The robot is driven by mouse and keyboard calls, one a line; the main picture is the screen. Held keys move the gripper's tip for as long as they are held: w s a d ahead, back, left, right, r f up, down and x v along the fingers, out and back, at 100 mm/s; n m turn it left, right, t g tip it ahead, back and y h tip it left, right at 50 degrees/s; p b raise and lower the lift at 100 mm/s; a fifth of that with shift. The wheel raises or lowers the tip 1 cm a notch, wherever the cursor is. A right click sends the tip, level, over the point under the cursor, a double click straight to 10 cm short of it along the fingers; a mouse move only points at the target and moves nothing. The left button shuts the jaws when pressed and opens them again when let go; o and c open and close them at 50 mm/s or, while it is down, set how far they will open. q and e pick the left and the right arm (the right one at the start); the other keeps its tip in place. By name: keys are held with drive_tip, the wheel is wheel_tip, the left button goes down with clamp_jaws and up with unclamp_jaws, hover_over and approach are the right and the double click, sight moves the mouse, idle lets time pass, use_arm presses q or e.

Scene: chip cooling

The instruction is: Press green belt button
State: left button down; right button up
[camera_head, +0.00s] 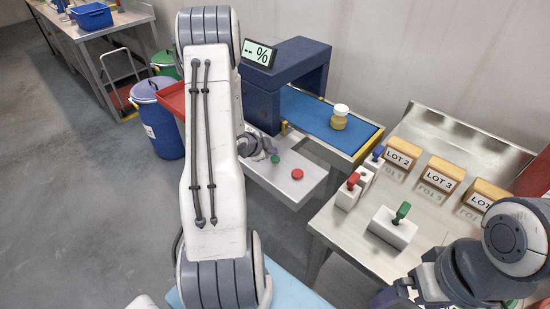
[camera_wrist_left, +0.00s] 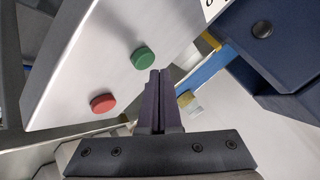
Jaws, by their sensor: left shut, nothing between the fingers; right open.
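The green button (camera_head: 275,158) sits on a light panel (camera_head: 262,178) in front of the belt machine, with a red button (camera_head: 297,174) to its right. My left gripper (camera_head: 262,147) is shut and empty, close to the green button and partly hidden by my arm. In the left wrist view, the shut fingertips (camera_wrist_left: 160,74) appear just right of the green button (camera_wrist_left: 143,58); I cannot tell if they touch. The red button (camera_wrist_left: 103,103) is further to the left there. My right gripper (camera_head: 405,287) is open at the lower right.
A jar with a white lid (camera_head: 339,117) stands on the blue belt (camera_head: 303,108). A dark blue housing (camera_head: 297,66) with a "-- %" display (camera_head: 260,53) stands over the belt. The steel table (camera_head: 347,235) holds lot blocks (camera_head: 441,174) and colored-handled stamps (camera_head: 394,225).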

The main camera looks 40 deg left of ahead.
use_arm(q)
drive_tip(key=shift+f, duration=0.1)
idle(0.8)
drive_tip(key=shift+f+b, duration=0.3)
drive_tip(key=shift+b, duration=0.1)
